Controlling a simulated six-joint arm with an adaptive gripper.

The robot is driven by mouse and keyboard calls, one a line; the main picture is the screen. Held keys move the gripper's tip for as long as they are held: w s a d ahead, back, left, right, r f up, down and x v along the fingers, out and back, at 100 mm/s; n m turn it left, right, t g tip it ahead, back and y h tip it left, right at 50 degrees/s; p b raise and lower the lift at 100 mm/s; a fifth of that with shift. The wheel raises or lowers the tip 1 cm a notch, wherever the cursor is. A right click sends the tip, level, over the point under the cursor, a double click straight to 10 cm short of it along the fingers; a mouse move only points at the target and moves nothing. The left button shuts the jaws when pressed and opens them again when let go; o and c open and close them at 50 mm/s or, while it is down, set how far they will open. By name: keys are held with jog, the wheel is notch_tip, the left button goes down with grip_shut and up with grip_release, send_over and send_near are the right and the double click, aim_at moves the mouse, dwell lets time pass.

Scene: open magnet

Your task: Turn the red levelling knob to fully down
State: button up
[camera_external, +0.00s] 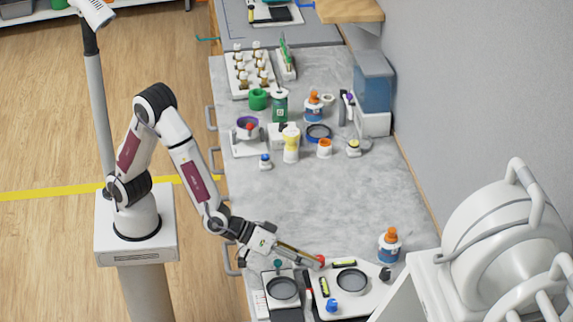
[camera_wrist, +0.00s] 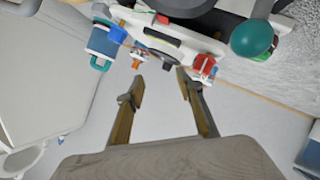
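The red levelling knob (camera_external: 320,261) is at the back left corner of a white levelling plate (camera_external: 365,300) near the front of the bench. It also shows in the wrist view (camera_wrist: 204,66), just right of the right fingertip. My gripper (camera_external: 311,259) reaches low over the bench, with its fingertips close beside the red knob. In the wrist view my gripper (camera_wrist: 158,80) is open, with a clear gap and nothing between the fingers. The red knob appears outside that gap; I cannot tell whether a finger touches it. The knob's turn position is not readable.
The plate carries a blue knob (camera_external: 332,306), a black knob (camera_external: 384,273) and a dark disc (camera_external: 352,281). A smaller unit with a teal knob (camera_external: 278,265) stands left. An orange-capped bottle (camera_external: 389,246) stands behind; a large white machine (camera_external: 490,250) is right. The mid-bench is clear.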

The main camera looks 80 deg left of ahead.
aim_at(320, 258)
jog(key=s+a+f+m+y, duration=0.1)
jog(key=s+a+m, duration=0.1)
jog(key=a+m, duration=0.4)
jog(key=shift+s+a+f+m+t+y, duration=0.15)
jog(key=shift+s+f+m+t+y, duration=0.15)
jog(key=shift+s+f+t+y, duration=0.1)
jog(key=shift+w, duration=0.15)
jog(key=shift+x, duration=3.8)
grip_shut()
